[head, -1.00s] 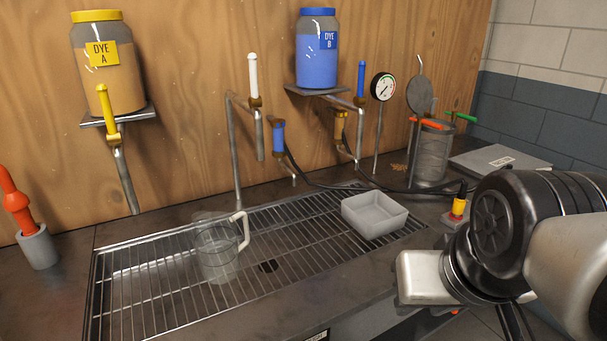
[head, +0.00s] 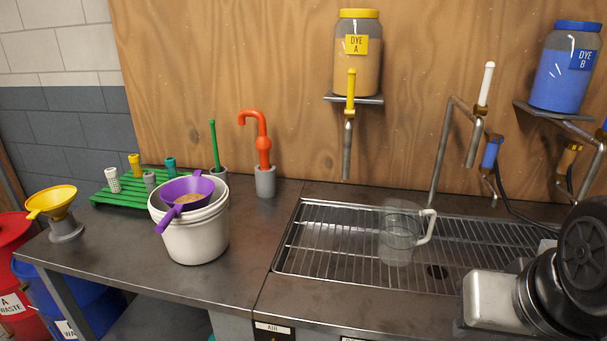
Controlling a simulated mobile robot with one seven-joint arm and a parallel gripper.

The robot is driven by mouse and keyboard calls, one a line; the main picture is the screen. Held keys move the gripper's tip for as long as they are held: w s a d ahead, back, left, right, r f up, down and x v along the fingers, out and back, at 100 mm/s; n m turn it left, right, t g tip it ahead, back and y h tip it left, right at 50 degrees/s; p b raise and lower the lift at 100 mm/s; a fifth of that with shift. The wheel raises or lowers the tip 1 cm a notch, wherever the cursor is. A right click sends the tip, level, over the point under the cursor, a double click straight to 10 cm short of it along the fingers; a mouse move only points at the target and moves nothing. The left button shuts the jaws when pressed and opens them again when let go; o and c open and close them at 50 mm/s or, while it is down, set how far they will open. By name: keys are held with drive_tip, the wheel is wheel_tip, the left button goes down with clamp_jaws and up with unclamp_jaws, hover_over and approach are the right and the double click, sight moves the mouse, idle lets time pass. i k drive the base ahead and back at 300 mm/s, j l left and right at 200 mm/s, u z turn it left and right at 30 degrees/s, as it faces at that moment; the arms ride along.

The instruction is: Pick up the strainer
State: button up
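A purple strainer (head: 187,193) rests in the mouth of a white bucket (head: 197,238) on the left part of the counter. Its bowl holds something tan and grainy, and its handle sticks out over the rim to the lower left. My arm shows at the lower right edge of the head view, well to the right of the strainer. The gripper's fingers are not visible.
A green rack (head: 128,190) with small fittings stands behind the bucket. A yellow funnel (head: 55,202) is to its left, an orange hooked tool (head: 262,145) to its right. A clear pitcher (head: 399,240) stands on the metal grate (head: 320,250). Front left counter is clear.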

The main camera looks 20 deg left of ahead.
sight(193, 192)
drive_tip(key=u, duration=1.6)
drive_tip(key=i+j+z, duration=0.1)
drive_tip(key=z, duration=0.6)
drive_tip(key=i+j+z, duration=0.1)
drive_tip(key=j+z, duration=0.25)
drive_tip(key=j, duration=0.2)
drive_tip(key=j+z, duration=0.3)
drive_tip(key=j, duration=0.25)
